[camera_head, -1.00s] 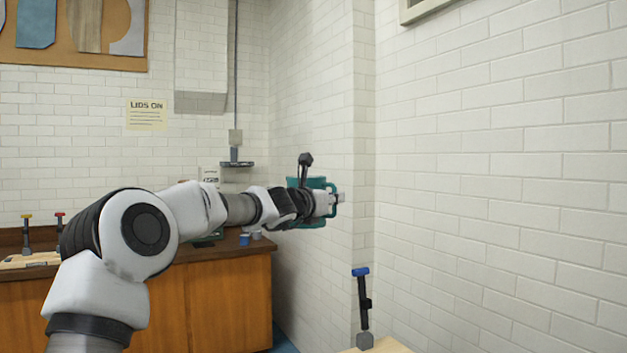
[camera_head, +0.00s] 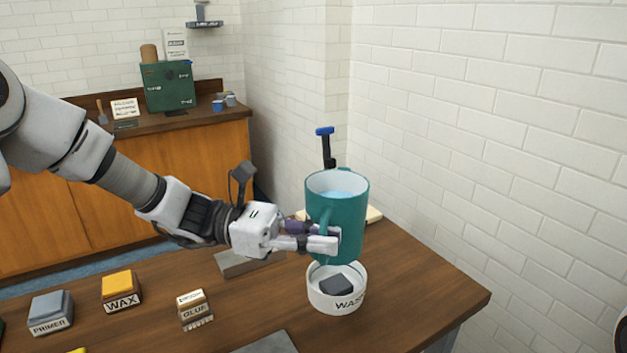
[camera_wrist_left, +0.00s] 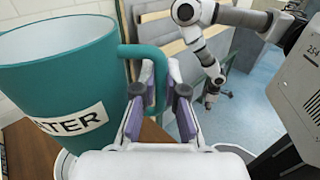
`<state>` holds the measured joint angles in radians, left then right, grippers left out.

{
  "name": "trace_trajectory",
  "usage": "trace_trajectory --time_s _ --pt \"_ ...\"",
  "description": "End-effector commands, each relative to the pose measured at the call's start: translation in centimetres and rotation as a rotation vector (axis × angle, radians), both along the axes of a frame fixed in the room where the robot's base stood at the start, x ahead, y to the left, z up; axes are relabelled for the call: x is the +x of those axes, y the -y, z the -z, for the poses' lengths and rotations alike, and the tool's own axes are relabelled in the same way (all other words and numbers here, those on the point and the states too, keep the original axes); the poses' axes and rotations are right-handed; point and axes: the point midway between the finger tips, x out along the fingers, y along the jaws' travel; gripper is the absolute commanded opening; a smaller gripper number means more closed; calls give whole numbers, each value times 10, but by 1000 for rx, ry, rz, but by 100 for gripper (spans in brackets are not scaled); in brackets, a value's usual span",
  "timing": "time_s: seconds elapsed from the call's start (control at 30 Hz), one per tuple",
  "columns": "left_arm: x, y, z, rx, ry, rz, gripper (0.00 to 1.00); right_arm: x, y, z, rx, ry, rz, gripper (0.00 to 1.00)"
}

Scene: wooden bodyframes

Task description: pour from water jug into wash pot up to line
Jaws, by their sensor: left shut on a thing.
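The water jug (camera_head: 347,215) is a teal mug-like vessel with a handle, upright, with pale blue water inside. Its label, partly hidden, ends in "TER" in the left wrist view (camera_wrist_left: 72,118). My left gripper (camera_head: 325,238) is shut on the jug's handle (camera_wrist_left: 157,62). The wash pot (camera_head: 325,298) is a low white round pot marked "WAS…", on the table just below the jug, with a dark block (camera_head: 338,285) inside. The jug hides part of its far rim. I cannot see its fill line. My right gripper (camera_wrist_left: 211,95) shows small in the left wrist view.
On the wooden table (camera_head: 420,305) stand a glue block (camera_head: 195,308), a yellow wax block (camera_head: 120,290) and a primer block (camera_head: 50,312). A blue-topped tool (camera_head: 326,148) stands behind the jug. A brick wall rises at right. The table's right front is clear.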

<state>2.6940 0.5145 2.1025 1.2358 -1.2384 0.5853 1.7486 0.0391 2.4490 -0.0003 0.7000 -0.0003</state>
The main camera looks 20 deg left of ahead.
Motion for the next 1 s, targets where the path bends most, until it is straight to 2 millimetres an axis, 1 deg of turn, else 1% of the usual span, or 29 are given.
trace_trajectory --time_s 0.03,0.13,0.23,1.0 --pt "-9 3 2 -3 0 11 0 0 0 0 0 0 1 40" --pt "-19 6 4 -2 7 20 0 0 0 1 0 0 1 40" --pt "-17 4 1 0 9 14 0 0 0 1 0 0 2 40" --pt "-18 4 -1 -9 -65 12 0 0 0 -8 0 0 1 40"
